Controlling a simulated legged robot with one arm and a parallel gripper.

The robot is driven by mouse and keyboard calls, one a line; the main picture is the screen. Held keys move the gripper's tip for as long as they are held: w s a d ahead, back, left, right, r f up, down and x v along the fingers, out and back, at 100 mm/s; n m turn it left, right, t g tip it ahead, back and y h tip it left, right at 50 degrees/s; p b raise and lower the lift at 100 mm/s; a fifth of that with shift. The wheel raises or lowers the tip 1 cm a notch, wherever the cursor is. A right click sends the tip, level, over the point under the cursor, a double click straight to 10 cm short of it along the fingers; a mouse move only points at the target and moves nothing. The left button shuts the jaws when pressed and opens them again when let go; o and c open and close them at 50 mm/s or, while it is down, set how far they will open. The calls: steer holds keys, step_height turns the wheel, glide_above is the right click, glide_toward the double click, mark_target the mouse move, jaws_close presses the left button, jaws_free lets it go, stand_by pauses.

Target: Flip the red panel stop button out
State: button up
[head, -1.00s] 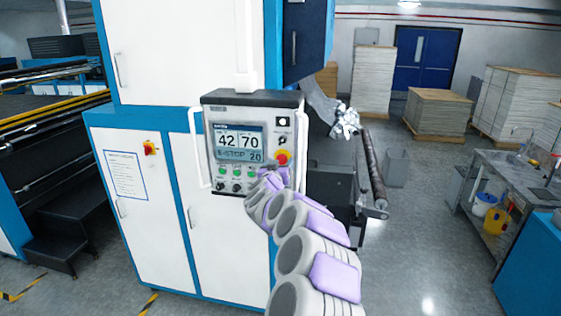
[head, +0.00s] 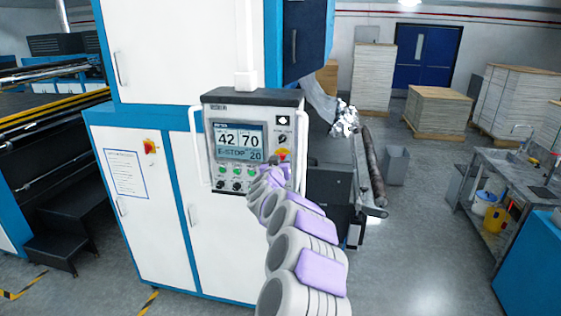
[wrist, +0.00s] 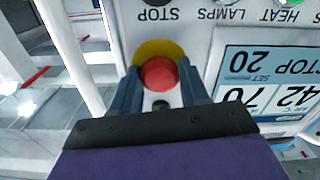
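The red stop button (head: 283,152) sits on a yellow base at the lower right of the control panel (head: 210,150). In the head view my gripper (head: 283,161) is right at it and covers part of it. In the wrist view, which shows the panel upside down, the red button (wrist: 159,73) lies between the two fingertips of my gripper (wrist: 159,78). The fingers are spread, one on each side of the button, with very little room beside it. Whether they touch it is hard to see. The panel screen (head: 238,141) reads E-STOP.
A white handle bar (head: 301,150) runs along the panel's right edge, close to my gripper; another bar (head: 196,150) is on its left. A second red and yellow switch (head: 150,147) is on the cabinet door. Open floor lies to the right.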

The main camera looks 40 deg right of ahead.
jaws_close()
steer(key=shift+a, duration=0.1)
steer(key=shift+s+a+f+p, duration=0.15)
steer(key=shift+s+a+p, duration=0.1)
steer(key=shift+s+p, duration=0.1)
stand_by(0.3)
steer(key=shift+o, duration=0.7)
jaws_free()
steer(key=shift+o, duration=1.4)
steer(key=shift+s+a, duration=0.1)
steer(key=shift+a, duration=0.2)
steer(key=shift+o, duration=0.6)
